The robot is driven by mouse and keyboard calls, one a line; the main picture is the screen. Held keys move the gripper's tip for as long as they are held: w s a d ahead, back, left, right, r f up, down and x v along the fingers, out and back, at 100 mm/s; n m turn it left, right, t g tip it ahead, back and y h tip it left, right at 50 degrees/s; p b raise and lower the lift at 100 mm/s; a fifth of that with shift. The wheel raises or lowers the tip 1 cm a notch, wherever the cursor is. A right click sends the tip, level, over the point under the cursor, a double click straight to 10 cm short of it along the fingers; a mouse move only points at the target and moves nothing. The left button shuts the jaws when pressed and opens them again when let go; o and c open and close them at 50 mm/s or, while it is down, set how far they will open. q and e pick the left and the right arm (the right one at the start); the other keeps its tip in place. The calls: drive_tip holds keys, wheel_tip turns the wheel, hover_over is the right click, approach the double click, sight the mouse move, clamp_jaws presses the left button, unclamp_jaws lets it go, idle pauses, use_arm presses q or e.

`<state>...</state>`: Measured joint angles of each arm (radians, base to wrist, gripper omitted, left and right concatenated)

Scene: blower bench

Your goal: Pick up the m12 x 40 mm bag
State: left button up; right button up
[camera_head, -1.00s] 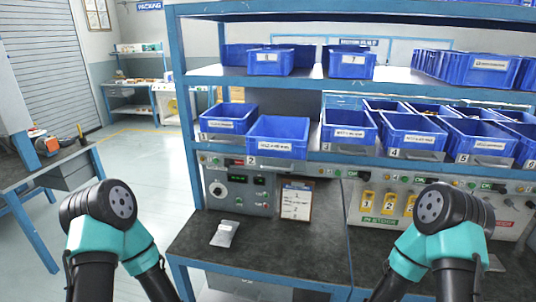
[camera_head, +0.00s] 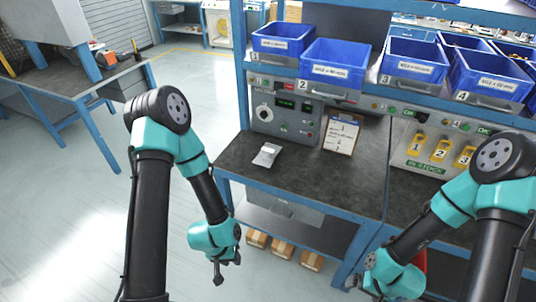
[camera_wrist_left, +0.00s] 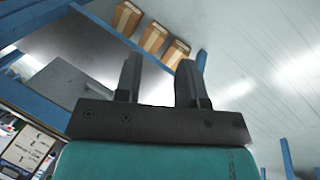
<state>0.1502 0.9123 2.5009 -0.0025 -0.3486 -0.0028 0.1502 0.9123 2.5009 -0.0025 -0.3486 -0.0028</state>
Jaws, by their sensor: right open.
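A small silver-grey bag (camera_head: 266,155) lies flat on the dark bench top, near its left side; its print is too small to read, so I cannot tell its size. My left gripper (camera_head: 227,271) hangs in front of the bench's left front corner, lower in the picture than the bag and apart from it. In the left wrist view its two fingers (camera_wrist_left: 167,62) stand apart with nothing between them. My right gripper (camera_head: 352,284) is low at the bench's front edge, open, its fingers small and partly unclear.
Blue bins, including bin 1 (camera_head: 283,40) and bin 2 (camera_head: 335,66), stand on the shelf above the bench. A clipboard (camera_head: 341,134) leans by the control panel (camera_head: 287,112). Cardboard boxes (camera_head: 283,248) sit below the bench. The bench top (camera_head: 300,180) around the bag is mostly clear.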

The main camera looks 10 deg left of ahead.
use_arm(q)
drive_tip(key=shift+o, duration=0.3)
drive_tip(key=o, duration=1.1)
drive_tip(key=shift+o, duration=0.2)
